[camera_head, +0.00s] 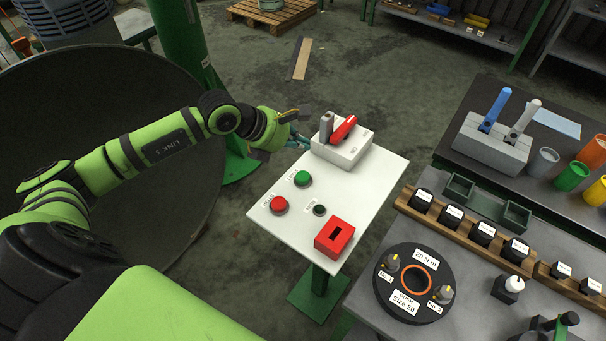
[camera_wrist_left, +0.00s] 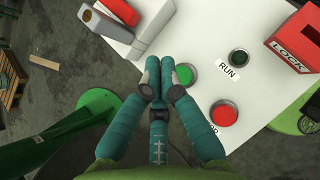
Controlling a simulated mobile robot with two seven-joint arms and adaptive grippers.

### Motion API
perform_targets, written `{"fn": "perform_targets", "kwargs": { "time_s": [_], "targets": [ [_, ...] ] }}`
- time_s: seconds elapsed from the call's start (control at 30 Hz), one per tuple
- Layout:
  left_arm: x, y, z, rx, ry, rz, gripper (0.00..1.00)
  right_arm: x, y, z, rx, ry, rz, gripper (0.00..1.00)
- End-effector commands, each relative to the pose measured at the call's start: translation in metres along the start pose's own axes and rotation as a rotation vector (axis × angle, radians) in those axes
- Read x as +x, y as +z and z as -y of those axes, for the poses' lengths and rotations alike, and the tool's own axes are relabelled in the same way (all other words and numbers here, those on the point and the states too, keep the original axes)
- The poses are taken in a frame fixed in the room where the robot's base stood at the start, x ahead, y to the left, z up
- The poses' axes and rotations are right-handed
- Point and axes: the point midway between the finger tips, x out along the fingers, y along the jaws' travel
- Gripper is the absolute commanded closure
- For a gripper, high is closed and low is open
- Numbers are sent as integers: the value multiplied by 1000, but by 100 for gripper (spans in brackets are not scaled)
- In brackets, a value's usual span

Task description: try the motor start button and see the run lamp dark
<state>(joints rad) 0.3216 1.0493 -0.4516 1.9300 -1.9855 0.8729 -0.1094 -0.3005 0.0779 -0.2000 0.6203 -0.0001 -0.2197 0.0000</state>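The white control panel (camera_head: 345,190) carries a green start button (camera_head: 303,179), a red stop button (camera_head: 279,204) and a small run lamp (camera_head: 319,210). The lamp, labelled RUN in the left wrist view (camera_wrist_left: 238,57), looks dark green and unlit. My left gripper (camera_head: 301,140) is at the panel's far left edge, beside the switch box. In the left wrist view its teal fingertips (camera_wrist_left: 168,66) are together, with nothing between them, and overlap the left edge of the green button (camera_wrist_left: 185,74). In the head view they are apart from the button. My right gripper is not in view.
A switch box (camera_head: 343,147) with a red handle (camera_head: 343,128) and a grey block stands at the panel's far end. A red lock box (camera_head: 334,238) sits at its near corner. A bench with labelled parts (camera_head: 480,230) is to the right. A large dark drum is left.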

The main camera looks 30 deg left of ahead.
Motion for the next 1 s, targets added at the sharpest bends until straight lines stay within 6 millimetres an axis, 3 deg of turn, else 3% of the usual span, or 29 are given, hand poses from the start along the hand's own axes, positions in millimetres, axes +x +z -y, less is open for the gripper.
{"fn": "perform_targets", "kwargs": {
  "time_s": [0.27,0.8,1.0],
  "targets": [
    [8,-8,1,-2,-3,0,100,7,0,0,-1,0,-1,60],
    [58,-58,1,-2,-2,3,100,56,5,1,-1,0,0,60],
    [62,-63,1,-1,-2,3,100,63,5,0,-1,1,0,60]
  ]
}}
